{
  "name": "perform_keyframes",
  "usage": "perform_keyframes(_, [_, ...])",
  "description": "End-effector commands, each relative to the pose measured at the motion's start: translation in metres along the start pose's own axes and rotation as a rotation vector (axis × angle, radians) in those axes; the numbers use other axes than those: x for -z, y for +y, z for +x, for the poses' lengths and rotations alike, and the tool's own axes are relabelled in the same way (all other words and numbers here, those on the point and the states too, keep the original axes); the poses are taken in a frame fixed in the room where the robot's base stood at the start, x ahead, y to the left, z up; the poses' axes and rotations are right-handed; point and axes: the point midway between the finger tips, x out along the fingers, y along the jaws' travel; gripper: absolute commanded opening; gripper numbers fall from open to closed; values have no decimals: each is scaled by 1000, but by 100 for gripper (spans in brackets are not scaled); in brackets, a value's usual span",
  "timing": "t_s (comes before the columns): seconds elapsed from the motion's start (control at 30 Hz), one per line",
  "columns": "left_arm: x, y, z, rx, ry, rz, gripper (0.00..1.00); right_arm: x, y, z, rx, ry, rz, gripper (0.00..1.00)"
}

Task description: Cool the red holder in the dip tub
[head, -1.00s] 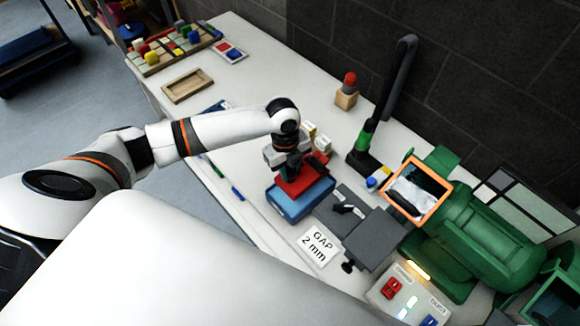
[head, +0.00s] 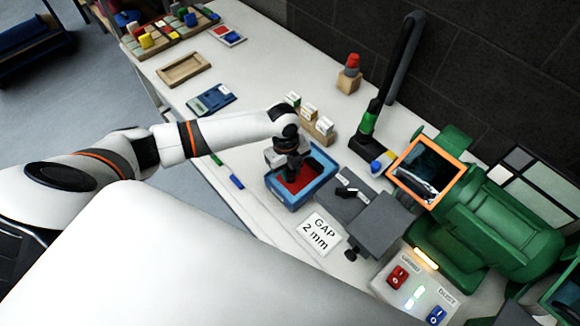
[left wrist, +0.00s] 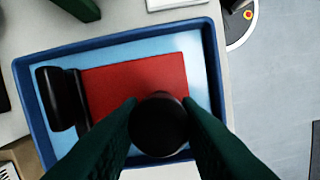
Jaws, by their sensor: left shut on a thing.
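The red holder (left wrist: 115,82) is a flat red plate with a dark round knob and a black part at its left end in the left wrist view. It lies inside the blue dip tub (left wrist: 217,75), within the walls, over light blue water. In the head view the red holder (head: 303,180) shows in the dip tub (head: 327,172), partly hidden by my left gripper. My left gripper (left wrist: 158,125) is shut on the dark knob of the holder, its green fingers on both sides. My right gripper is not in view.
The grey tool rest (head: 375,222) and the green grinder (head: 490,235) stand to the right of the tub. A "GAP 2 mm" card (head: 318,233) lies in front. Small labelled blocks (head: 310,113) stand behind. A wooden tray (head: 184,69) and blue calculator-like device (head: 211,100) lie farther left.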

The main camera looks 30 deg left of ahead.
Motion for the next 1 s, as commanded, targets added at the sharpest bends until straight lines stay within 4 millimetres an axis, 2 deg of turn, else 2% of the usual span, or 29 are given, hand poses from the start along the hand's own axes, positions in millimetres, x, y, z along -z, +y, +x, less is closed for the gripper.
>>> perform_keyframes(0.97, [1, 0, 9, -2, 1, 0, 0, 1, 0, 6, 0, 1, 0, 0])
perform_keyframes(1.0, [1, 0, 9, -2, 1, 0, 35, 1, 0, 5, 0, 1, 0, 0])
